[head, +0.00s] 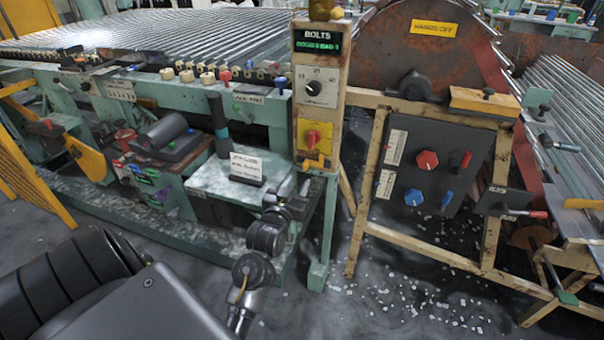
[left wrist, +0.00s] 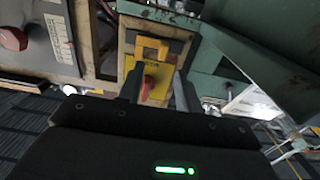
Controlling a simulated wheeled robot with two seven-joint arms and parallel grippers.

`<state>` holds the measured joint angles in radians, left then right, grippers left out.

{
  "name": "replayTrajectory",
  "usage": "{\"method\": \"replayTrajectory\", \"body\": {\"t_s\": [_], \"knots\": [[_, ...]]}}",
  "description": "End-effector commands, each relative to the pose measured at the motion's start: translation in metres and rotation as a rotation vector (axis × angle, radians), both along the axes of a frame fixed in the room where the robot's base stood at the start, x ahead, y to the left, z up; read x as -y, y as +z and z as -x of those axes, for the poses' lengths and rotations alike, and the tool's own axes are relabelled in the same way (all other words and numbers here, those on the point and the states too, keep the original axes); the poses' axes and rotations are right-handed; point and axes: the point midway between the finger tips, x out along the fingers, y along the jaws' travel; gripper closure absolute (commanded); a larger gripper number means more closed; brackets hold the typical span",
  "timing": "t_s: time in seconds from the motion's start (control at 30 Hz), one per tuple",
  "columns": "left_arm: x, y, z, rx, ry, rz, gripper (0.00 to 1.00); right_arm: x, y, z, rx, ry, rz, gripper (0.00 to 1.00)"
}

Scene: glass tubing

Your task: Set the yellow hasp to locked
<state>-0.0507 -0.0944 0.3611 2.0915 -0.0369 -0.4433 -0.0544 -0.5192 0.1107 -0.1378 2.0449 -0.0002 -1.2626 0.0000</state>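The yellow hasp (head: 314,161) sits low on the yellow panel of the upright control post, just below a red rotary switch (head: 313,138). In the left wrist view the picture is turned over, so the hasp (left wrist: 151,50) shows above the red switch (left wrist: 148,84). My left gripper (head: 296,190) is just below and in front of the hasp in the head view. The wrist view shows its two fingers (left wrist: 157,88) apart, with the red switch seen between them and nothing held. Whether a finger touches the panel cannot be told. My right gripper is out of view.
A green bench with a white-labelled plate (head: 248,167) stands left of the post. A dark panel (head: 431,165) with red and blue knobs is on the right, below a large rusty drum (head: 410,55). White chips litter the open floor (head: 400,295) in front.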

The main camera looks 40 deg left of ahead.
Motion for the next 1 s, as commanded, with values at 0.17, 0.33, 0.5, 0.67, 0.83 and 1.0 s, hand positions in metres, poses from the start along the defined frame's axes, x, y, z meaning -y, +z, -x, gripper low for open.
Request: {"method": "replayTrajectory", "body": {"t_s": [0.17,0.33,0.5,0.67,0.83,1.0], "knots": [[0.008,0.000,0.022,-0.001,0.000,0.000,0.65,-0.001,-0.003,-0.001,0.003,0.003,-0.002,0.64],[0.010,0.000,0.028,0.001,0.000,0.000,0.65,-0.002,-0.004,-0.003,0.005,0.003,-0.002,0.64],[0.010,0.000,0.028,0.001,0.000,0.000,0.65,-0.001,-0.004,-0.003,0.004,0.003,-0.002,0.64],[0.010,0.000,0.028,0.001,0.000,0.000,0.65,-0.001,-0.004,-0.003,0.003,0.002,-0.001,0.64],[0.010,0.000,0.027,0.000,0.000,0.001,0.65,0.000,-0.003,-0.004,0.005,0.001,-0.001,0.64],[0.012,-0.020,0.027,-0.089,-0.006,0.041,0.65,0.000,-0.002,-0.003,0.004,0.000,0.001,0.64]]}}
